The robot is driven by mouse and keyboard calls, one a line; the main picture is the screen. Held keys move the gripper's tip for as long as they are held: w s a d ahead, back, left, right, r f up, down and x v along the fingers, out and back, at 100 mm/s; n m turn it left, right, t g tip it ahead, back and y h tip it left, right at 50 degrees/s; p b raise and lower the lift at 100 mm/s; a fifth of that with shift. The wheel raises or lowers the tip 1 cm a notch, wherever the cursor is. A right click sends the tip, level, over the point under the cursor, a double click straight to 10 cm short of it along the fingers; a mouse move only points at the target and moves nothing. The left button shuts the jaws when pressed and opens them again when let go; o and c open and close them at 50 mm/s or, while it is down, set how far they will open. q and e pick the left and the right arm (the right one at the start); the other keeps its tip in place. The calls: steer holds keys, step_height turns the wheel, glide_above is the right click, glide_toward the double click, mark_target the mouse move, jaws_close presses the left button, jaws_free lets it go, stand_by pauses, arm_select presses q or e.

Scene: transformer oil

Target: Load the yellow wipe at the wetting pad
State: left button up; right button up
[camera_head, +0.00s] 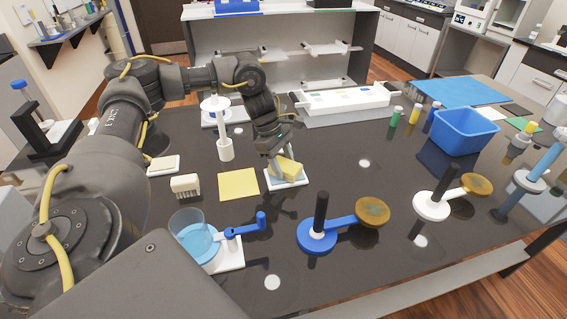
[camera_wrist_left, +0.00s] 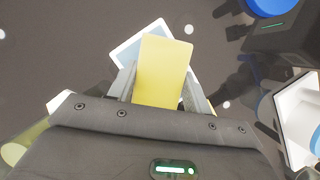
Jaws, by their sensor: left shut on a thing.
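The yellow wipe (camera_head: 288,168) is a thick yellow block between the fingers of my left gripper (camera_head: 279,158), which is shut on it. In the left wrist view the yellow wipe (camera_wrist_left: 162,70) fills the space between the two fingers. Below it is the wetting pad (camera_head: 286,180), a pale blue square with a white border. The wipe is over the pad and looks low on it, but I cannot tell if they touch. In the left wrist view the pad (camera_wrist_left: 130,50) shows partly behind the wipe. My right gripper does not show.
A flat yellow square (camera_head: 239,184) lies left of the pad. A beaker of blue liquid (camera_head: 196,238), a blue stand (camera_head: 318,236) and a white stand (camera_head: 432,205) stand nearer the front. A blue bin (camera_head: 464,132) is at the right. The dark table right of the pad is clear.

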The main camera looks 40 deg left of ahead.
mark_target(289, 166)
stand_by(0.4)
arm_select(q)
step_height(289, 166, up, 4)
steer(key=p, duration=0.3)
steer(key=shift+r+p, duration=0.15)
steer(key=shift+p, duration=0.2)
steer(key=shift+r+p, duration=1.1)
steer(key=shift+r, duration=0.3)
steer(key=shift+f, duration=0.1)
